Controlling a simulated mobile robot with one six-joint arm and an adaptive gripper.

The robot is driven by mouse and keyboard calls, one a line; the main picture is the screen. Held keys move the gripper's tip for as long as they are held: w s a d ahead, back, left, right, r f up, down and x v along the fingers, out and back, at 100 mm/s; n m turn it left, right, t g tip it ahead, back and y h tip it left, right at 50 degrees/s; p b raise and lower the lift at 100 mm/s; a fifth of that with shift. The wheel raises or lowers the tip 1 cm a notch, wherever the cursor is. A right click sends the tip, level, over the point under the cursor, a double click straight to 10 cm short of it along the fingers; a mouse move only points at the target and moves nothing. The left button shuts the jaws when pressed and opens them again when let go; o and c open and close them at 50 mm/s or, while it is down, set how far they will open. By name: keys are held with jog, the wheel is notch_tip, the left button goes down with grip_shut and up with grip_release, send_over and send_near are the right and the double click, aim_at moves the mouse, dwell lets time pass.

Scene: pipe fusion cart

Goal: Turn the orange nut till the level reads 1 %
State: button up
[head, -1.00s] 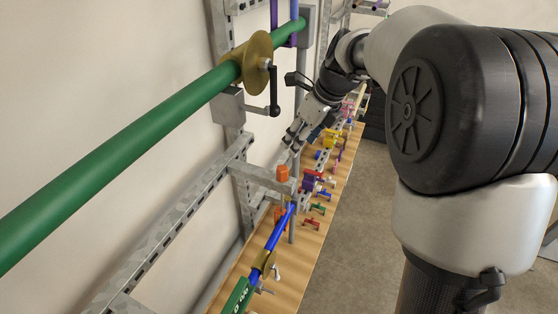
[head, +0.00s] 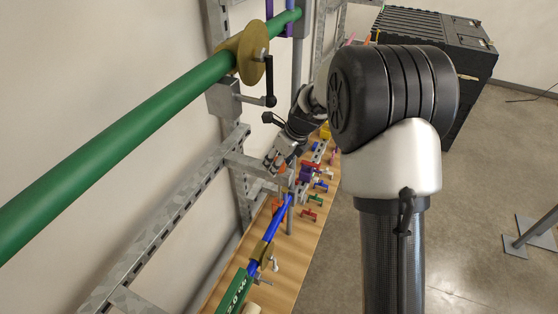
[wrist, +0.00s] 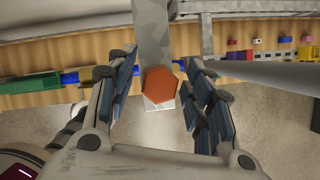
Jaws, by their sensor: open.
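The orange hexagonal nut (wrist: 160,90) shows from above in the wrist view, between the two spread fingers of my gripper (wrist: 160,66). There is a clear gap on each side of it. In the head view the nut (head: 282,167) is partly hidden by my gripper (head: 276,161), which is at the grey bracket. I cannot tell whether the fingertips are at the nut's height. The green level display (head: 236,292) stands at the lower end of the blue pipe (head: 273,226) and appears to read 2.0 %.
A thick green pipe (head: 130,128) with a brass collar and black crank handle (head: 269,90) runs above on the left. The wooden board (head: 300,243) carries several coloured valves. A grey metal bracket (wrist: 154,45) lies beneath the nut. Open floor lies right.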

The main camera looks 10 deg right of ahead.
jog(key=shift+c, duration=0.4)
jog(key=c, duration=1)
jog(key=shift+o, duration=0.2)
jog(key=n+g+y+p, duration=0.1)
jog(key=n, duration=0.2)
jog(key=shift+n, duration=0.4)
jog(key=n+g+p, duration=0.1)
jog(key=n, duration=0.2)
jog(key=shift+n+y, duration=0.3)
jog(key=shift+y, duration=0.1)
jog(key=n+g+p, duration=0.1)
jog(key=n+p, duration=0.1)
jog(key=n, duration=0.1)
jog(key=shift+n+g, duration=0.3)
jog(key=shift+n+g+p, duration=0.45)
jog(key=shift+n+g, duration=0.15)
jog(key=shift+n, duration=0.9)
